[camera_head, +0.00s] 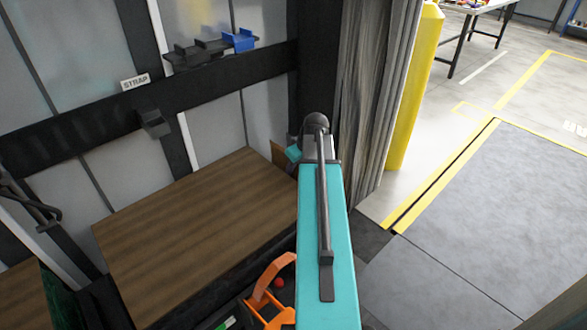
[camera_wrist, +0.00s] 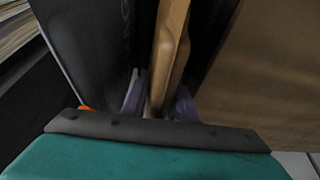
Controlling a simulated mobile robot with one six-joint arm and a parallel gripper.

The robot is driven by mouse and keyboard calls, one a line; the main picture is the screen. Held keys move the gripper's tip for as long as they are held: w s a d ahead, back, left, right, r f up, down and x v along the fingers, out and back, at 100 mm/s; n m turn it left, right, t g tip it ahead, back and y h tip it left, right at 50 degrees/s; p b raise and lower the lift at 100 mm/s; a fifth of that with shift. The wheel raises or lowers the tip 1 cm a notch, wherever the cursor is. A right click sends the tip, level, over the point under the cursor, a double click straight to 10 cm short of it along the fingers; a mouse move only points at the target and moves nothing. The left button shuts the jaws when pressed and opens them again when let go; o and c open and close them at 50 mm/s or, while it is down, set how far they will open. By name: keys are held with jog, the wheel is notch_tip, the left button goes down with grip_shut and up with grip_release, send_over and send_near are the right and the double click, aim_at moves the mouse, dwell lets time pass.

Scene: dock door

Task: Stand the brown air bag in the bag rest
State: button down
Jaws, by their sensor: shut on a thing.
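The brown air bag (camera_wrist: 168,50) is a thin tan slab seen edge-on in the wrist view. My gripper (camera_wrist: 158,98) is shut on it, one purple-grey finger on each side of its near end. Dark surfaces flank the bag; I cannot tell whether they belong to the bag rest or whether the bag touches them. In the head view, a small brown patch beside my teal wrist, at the far end of the wood-topped box, may be the bag. My arm hides most of that spot, including the fingers. I cannot pick out the bag rest with certainty.
A box with a wood-grain top (camera_head: 190,215) stands left of my arm. A dark wall rack (camera_head: 205,53) holds a blue piece (camera_head: 239,39). An orange handled tool (camera_head: 272,280) lies close by. In the wrist view, a large brown panel (camera_wrist: 275,75) stands right. Open floor is at right.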

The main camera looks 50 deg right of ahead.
jog(key=shift+f, duration=0.2)
jog(key=c, duration=1.3)
grip_release()
jog(key=shift+c, duration=0.2)
jog(key=shift+v, duration=6.9)
